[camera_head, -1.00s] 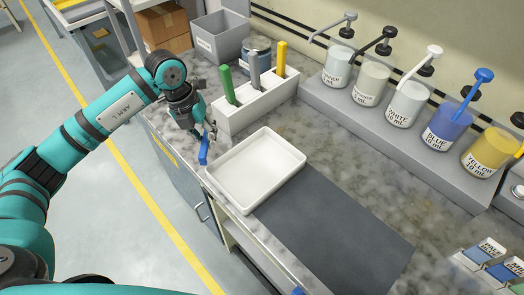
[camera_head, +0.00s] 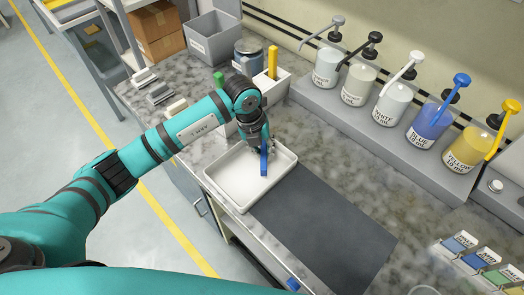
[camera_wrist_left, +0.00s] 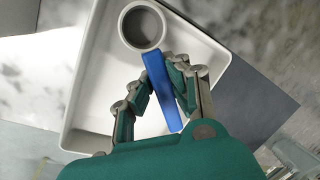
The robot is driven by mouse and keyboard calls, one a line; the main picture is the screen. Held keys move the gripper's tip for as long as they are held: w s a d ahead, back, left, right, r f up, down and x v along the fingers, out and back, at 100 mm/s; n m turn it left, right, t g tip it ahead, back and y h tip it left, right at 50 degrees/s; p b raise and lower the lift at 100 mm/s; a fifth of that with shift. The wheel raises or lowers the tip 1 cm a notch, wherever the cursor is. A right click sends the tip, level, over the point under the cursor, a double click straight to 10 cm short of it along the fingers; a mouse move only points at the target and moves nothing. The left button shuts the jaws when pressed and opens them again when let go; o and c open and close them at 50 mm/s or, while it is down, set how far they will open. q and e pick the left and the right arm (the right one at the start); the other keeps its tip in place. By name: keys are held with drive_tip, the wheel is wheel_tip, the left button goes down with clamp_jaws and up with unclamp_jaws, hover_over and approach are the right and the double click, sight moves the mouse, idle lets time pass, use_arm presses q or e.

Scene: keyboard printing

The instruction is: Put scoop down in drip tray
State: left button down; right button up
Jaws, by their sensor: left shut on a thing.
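The scoop has a blue handle (camera_head: 264,160) and, in the left wrist view, a round pale cup (camera_wrist_left: 143,25) with a grey inside at the end of the blue handle (camera_wrist_left: 160,95). My left gripper (camera_head: 263,147) is shut on the handle; its fingers also show in the left wrist view (camera_wrist_left: 162,82). The drip tray (camera_head: 225,184) is a shallow white tray on the counter, also in the left wrist view (camera_wrist_left: 75,95). Gripper and scoop are over the tray's right, far part. I cannot tell whether the scoop touches the tray floor. My right gripper is not in view.
A dark grey mat (camera_head: 325,235) lies right of the tray. A white holder (camera_head: 283,88) with a yellow-handled tool (camera_head: 272,62) stands behind my arm. Pump bottles (camera_head: 392,103) line a grey stand at the back. Colour cards (camera_head: 470,255) lie at the lower right.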

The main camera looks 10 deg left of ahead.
sight(262, 156)
use_arm(q)
wheel_tip(262, 156, down, 2)
drive_tip(key=shift+a+f+p, duration=0.1)
drive_tip(key=shift+f+p, duration=0.05)
drive_tip(key=shift+p, duration=0.15)
drive_tip(key=shift+f, duration=0.2)
drive_tip(key=shift+f+b, duration=0.25)
drive_tip(key=shift+b, duration=0.05)
drive_tip(key=c, duration=1.6)
unclamp_jaws()
drive_tip(key=shift+r, duration=0.1)
drive_tip(key=shift+c, duration=0.2)
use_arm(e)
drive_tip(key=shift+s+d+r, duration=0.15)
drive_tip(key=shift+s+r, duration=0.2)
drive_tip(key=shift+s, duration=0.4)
